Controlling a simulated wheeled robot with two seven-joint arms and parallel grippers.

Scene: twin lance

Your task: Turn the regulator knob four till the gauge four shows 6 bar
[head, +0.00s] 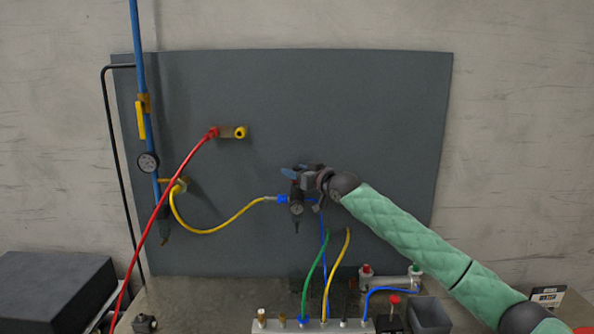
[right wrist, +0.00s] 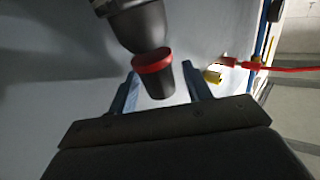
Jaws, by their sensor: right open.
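The regulator (head: 297,196) hangs on the dark panel, with a blue fitting on its left and a yellow hose leading to it. A small round dark face low on it may be its gauge; no reading is legible. My right gripper (head: 292,174) is at the regulator's top and hides the knob in the head view. In the right wrist view the black knob (right wrist: 157,83) with a red ring (right wrist: 152,61) lies between the two blue fingers of my right gripper (right wrist: 162,88). The fingers are open, with a visible gap on each side. My left gripper is not in view.
A larger gauge (head: 148,162) sits on the blue pipe (head: 139,60) at the left. A red hose (head: 160,205) crosses the left side. Green and yellow hoses rise below the regulator from a manifold (head: 290,325). The panel's upper right (head: 390,110) is clear.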

